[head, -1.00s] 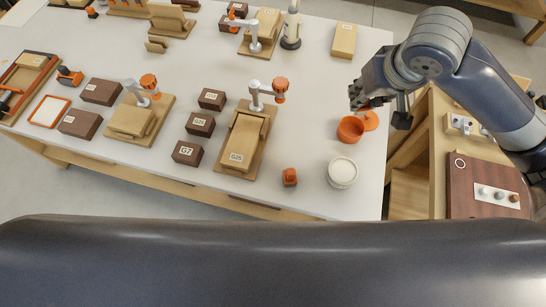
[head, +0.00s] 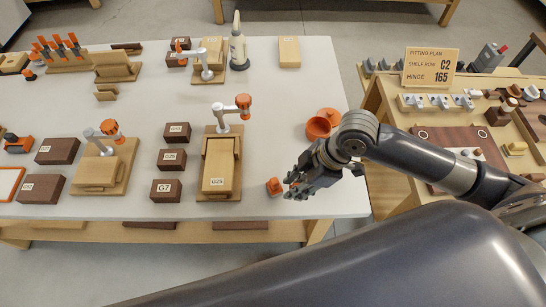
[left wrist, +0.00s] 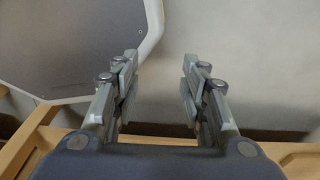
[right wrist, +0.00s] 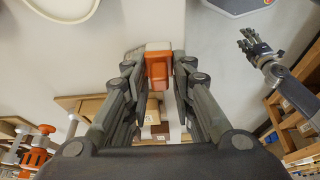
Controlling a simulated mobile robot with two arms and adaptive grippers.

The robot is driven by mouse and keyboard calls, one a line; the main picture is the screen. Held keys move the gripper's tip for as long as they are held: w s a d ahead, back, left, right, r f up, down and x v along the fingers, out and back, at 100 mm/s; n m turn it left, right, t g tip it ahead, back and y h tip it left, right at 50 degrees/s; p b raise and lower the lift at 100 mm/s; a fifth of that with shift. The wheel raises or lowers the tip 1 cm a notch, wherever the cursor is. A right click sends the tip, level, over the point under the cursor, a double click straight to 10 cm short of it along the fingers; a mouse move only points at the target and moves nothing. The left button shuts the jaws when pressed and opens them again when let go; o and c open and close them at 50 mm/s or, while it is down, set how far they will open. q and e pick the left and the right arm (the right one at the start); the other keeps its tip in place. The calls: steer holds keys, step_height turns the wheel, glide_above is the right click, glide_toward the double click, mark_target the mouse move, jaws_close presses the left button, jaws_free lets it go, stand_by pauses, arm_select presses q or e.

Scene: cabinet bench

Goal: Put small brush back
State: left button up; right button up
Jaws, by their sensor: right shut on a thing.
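A small orange piece (head: 275,187), which I take to be the small brush, is at the front right of the white bench. My right gripper (head: 292,186) is low over the bench, right beside it. In the right wrist view, an orange body with a pale top (right wrist: 158,65) sits between the fingertips of my right gripper (right wrist: 158,72). The fingers are shut on it. Whether it is lifted off the bench I cannot tell. In the left wrist view my left gripper (left wrist: 158,75) is open and empty; it is outside the head view.
An orange cup (head: 318,128) stands behind my right arm. Wooden block G25 (head: 216,183) is on its stand to the left, with dark block G7 (head: 165,190) beside it. A rack (head: 68,60) with orange-topped tools is back left. A side bench holds a plan sign (head: 431,68).

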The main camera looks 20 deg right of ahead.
steer(key=shift+f, duration=0.2)
steer(key=w+p, duration=0.1)
steer(key=w, duration=0.3)
steer(key=w+f, duration=0.1)
steer(key=w, duration=0.4)
steer(key=w+a+p, duration=0.1)
steer(key=w, duration=0.4)
steer(key=shift+w+f+p, duration=0.2)
steer(key=shift+w+p, duration=0.05)
steer(key=shift+p, duration=0.1)
steer(key=shift+w+f, duration=0.15)
steer(key=shift+w, duration=0.4)
step_height(320, 180, down, 3)
steer(key=shift+r+p, duration=0.15)
steer(key=shift+p, duration=0.45)
arm_select(q)
steer(key=r, duration=0.3)
steer(key=shift+s+r, duration=0.35)
steer(key=shift+r, duration=0.05)
arm_select(e)
steer(key=shift+f, duration=0.35)
arm_select(q)
steer(key=shift+f, duration=0.1)
arm_select(e)
steer(key=shift+f, duration=0.15)
arm_select(q)
steer(key=shift+a, duration=0.1)
arm_select(e)
steer(key=o, duration=0.8)
